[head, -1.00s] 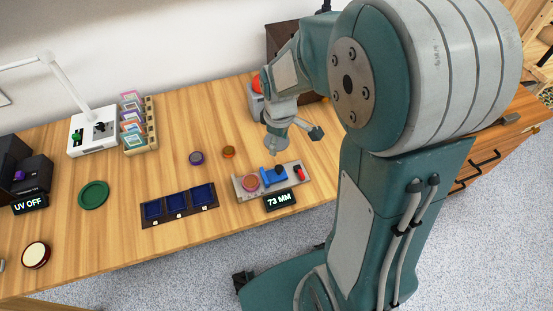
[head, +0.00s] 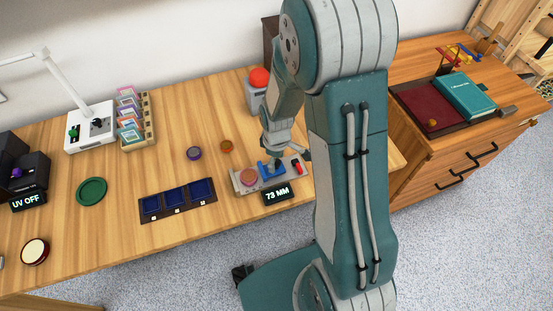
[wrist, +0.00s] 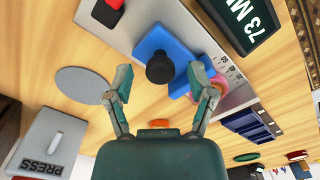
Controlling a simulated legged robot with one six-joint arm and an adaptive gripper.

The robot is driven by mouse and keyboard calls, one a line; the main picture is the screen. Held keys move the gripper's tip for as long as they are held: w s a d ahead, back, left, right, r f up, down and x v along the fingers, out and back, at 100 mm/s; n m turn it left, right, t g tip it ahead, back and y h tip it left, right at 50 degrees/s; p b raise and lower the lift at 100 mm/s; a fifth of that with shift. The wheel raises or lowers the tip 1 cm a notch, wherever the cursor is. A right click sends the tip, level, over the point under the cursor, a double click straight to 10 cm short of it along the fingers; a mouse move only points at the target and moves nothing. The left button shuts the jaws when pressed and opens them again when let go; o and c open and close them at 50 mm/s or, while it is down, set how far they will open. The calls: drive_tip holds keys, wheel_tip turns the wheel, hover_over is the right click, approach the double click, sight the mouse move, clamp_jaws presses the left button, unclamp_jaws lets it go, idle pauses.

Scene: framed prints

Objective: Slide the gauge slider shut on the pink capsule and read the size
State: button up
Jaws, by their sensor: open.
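The gauge (head: 240,187) lies on the wooden table with its blue slider (head: 268,170) on it. The pink capsule (head: 249,177) sits at the gauge's left end, left of the slider. The readout (head: 278,194) in front shows 73 MM. My gripper (wrist: 160,88) is open in the wrist view, its two fingers spread just short of the slider's black knob (wrist: 160,68). The blue slider (wrist: 158,42) shows there, with the capsule (wrist: 216,80) partly hidden behind the right finger. In the head view my gripper (head: 276,162) is over the slider, its fingertips hard to make out.
A grey box with a red button (head: 259,77) stands behind the gauge; a plate marked PRESS (wrist: 42,142) shows in the wrist view. A blue-celled tray (head: 178,201) lies left of the gauge.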

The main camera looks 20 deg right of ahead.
sight(264, 169)
drive_tip(key=c, duration=0.9)
drive_tip(key=shift+o, duration=0.3)
drive_tip(key=shift+a, duration=1.6)
drive_tip(key=o, duration=0.8)
drive_tip(key=shift+c, duration=0.2)
drive_tip(key=shift+o, duration=0.4)
drive_tip(key=shift+a, duration=0.4)
drive_tip(key=shift+d+r, duration=0.2)
drive_tip(key=shift+r, duration=0.1)
wheel_tip(264, 169, up, 11)
drive_tip(key=shift+a, duration=0.25)
